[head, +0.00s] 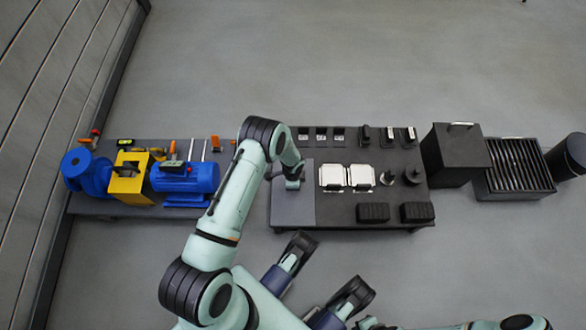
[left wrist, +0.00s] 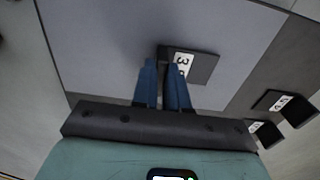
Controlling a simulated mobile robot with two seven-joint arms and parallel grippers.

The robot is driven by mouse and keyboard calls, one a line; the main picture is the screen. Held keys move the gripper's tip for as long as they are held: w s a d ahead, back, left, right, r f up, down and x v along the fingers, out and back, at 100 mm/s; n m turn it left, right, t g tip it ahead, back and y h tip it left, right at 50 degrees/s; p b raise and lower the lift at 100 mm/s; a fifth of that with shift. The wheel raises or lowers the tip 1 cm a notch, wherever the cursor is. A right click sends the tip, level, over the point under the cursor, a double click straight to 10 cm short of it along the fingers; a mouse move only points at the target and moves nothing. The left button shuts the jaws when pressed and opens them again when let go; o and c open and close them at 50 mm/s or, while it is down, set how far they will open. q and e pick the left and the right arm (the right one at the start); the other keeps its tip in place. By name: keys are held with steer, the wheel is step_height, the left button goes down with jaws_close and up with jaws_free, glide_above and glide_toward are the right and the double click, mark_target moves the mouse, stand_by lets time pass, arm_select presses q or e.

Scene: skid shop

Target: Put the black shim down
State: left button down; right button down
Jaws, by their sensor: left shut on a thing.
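The black shim (left wrist: 207,68) is a small dark plate with a white label that reads like a 3. My left gripper (left wrist: 164,66) is shut on it at one end, its blue fingers pointing toward the pale grey pad (left wrist: 100,40). The shim is over the pad; I cannot tell whether it touches. In the head view my left gripper (head: 293,183) is over the grey pad (head: 293,212) at the left end of the dark table (head: 340,213), and the shim is hidden there. My right gripper's fingers do not show.
Labelled dark pieces (head: 321,135) line the table's back edge. Two white trays (head: 347,177) sit right of the pad, with black blocks (head: 373,213) in front. A blue motor (head: 187,178) stands on the skid at left. The pad's front part is clear.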

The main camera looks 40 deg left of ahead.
arm_select(q)
steer(key=shift+w+f, duration=0.1)
steer(key=shift+f, duration=0.15)
steer(key=c, duration=1.1)
jaws_free()
steer(key=shift+c, duration=0.2)
